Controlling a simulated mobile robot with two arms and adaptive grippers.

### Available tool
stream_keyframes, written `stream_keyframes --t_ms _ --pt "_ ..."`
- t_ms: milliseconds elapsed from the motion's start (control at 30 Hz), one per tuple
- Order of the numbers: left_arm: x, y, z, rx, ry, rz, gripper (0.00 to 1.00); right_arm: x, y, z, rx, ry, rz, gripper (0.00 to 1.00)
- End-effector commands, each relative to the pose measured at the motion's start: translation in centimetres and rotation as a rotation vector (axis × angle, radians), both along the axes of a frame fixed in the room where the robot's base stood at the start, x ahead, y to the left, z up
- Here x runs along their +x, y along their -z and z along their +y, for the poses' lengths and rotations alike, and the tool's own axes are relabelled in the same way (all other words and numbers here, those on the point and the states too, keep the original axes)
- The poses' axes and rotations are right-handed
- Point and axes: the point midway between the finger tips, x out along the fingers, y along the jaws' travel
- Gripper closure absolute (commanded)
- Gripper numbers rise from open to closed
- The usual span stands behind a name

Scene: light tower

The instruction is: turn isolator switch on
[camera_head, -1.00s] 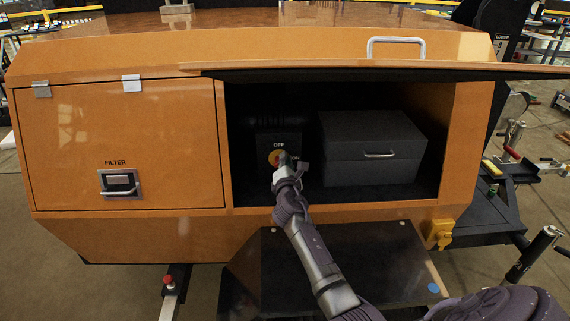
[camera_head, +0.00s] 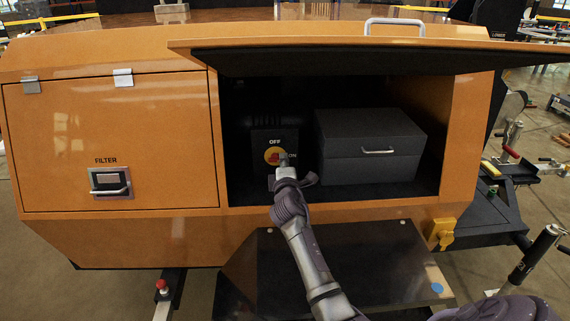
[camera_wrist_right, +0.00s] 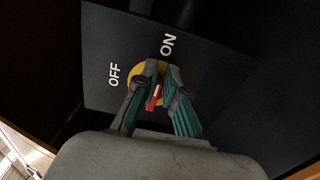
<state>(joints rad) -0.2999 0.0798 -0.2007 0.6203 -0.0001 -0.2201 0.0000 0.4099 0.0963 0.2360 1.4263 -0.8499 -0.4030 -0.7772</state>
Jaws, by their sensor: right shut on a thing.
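The isolator switch is a red handle on a yellow disc (camera_head: 272,156), set on a dark panel (camera_head: 262,137) marked OFF above and ON to the right, inside the open compartment. In the right wrist view the red handle (camera_wrist_right: 154,97) lies between my right gripper's fingers, on the yellow disc (camera_wrist_right: 135,88). My right gripper (camera_head: 285,160) is shut on the red handle and partly covers it in the head view. The handle's exact angle is hard to tell behind the fingers. My left gripper is not in view.
The raised compartment lid (camera_head: 350,62) hangs over the opening. A dark box with a handle (camera_head: 371,165) stands right of the switch panel. A closed FILTER door (camera_head: 110,130) is to the left. A dark lower panel (camera_head: 370,260) lies below my right arm.

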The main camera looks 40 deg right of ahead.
Motion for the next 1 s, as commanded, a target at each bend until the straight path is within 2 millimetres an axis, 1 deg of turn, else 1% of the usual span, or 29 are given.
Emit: stream_keyframes --t_ms 33,533,567,600,700,1000 --pt "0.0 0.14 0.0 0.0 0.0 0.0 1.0 0.19 0.71 0.81 0.014 -0.014 0.003 1.0" --pt "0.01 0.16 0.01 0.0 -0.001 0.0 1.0 0.23 0.51 0.81 0.026 -0.014 -0.007 1.0" --pt "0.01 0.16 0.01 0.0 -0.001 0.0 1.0 0.23 0.5 0.81 0.026 -0.014 -0.008 0.85" --pt "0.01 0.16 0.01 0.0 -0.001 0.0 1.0 0.24 0.49 0.81 0.026 -0.014 -0.008 0.78" --pt "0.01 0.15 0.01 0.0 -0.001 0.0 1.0 0.26 0.38 0.82 0.025 -0.015 -0.009 0.65" --pt "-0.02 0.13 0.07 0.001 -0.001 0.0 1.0 0.14 0.1 0.4 0.02 -0.007 -0.011 0.65"
